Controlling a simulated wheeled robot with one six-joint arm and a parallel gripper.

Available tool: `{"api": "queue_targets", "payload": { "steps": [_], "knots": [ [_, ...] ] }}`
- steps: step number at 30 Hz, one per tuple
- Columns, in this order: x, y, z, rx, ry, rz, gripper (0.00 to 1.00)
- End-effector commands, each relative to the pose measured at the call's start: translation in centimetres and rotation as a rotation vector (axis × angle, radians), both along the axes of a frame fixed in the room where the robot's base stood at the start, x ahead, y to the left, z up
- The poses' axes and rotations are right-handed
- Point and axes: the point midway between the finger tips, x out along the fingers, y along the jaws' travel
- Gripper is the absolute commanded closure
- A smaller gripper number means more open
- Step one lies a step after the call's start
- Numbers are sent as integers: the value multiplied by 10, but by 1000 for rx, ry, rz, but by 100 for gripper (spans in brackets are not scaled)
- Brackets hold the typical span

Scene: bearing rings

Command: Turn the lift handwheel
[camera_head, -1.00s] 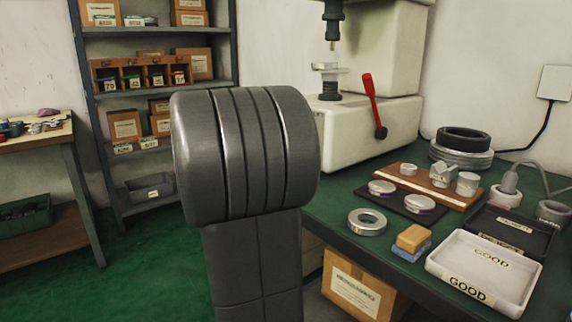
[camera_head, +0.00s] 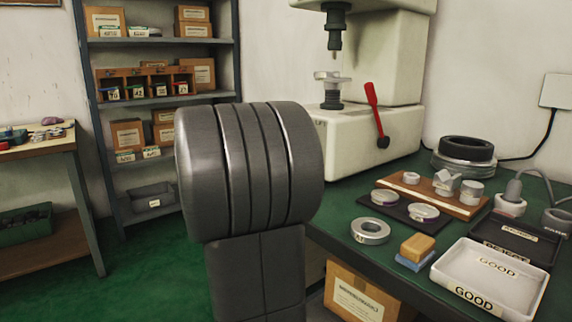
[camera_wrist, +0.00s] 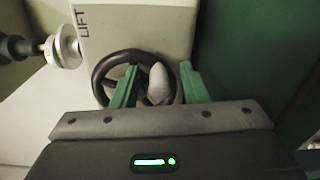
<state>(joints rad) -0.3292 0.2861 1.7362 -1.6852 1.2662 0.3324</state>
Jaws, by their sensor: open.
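The lift handwheel (camera_wrist: 97,75) is a black ring on the pale machine face marked LIFT, seen in the wrist view. A pale rounded knob (camera_wrist: 157,78) stands out at its right side. My gripper (camera_wrist: 158,67) is open, with its two green fingers on either side of the knob. The left finger overlaps the wheel in the picture and the right finger is just outside the rim. I cannot tell whether either finger touches. In the head view my grey arm stands in front, and the handwheel and gripper do not show.
The pale press (camera_head: 360,140) with a red lever (camera_head: 376,112) stands on the green bench. The bench holds a steel ring (camera_head: 370,231), a sponge (camera_head: 417,246), a white GOOD tray (camera_head: 448,262) and a dark tray (camera_head: 540,247). A shelf (camera_head: 150,101) stands behind at left.

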Motion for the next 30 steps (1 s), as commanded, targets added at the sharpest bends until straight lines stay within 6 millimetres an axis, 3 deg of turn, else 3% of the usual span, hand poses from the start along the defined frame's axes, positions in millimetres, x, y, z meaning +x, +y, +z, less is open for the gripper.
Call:
{"api": "queue_targets", "payload": {
  "steps": [5, 21, 30],
  "knots": [
    [-4, 7, 1, 0, 0, 2, 60],
    [-60, 81, 6, -1, 1, 6, 60],
    [-81, 106, 5, 0, 1, 1, 60]
  ]
}}
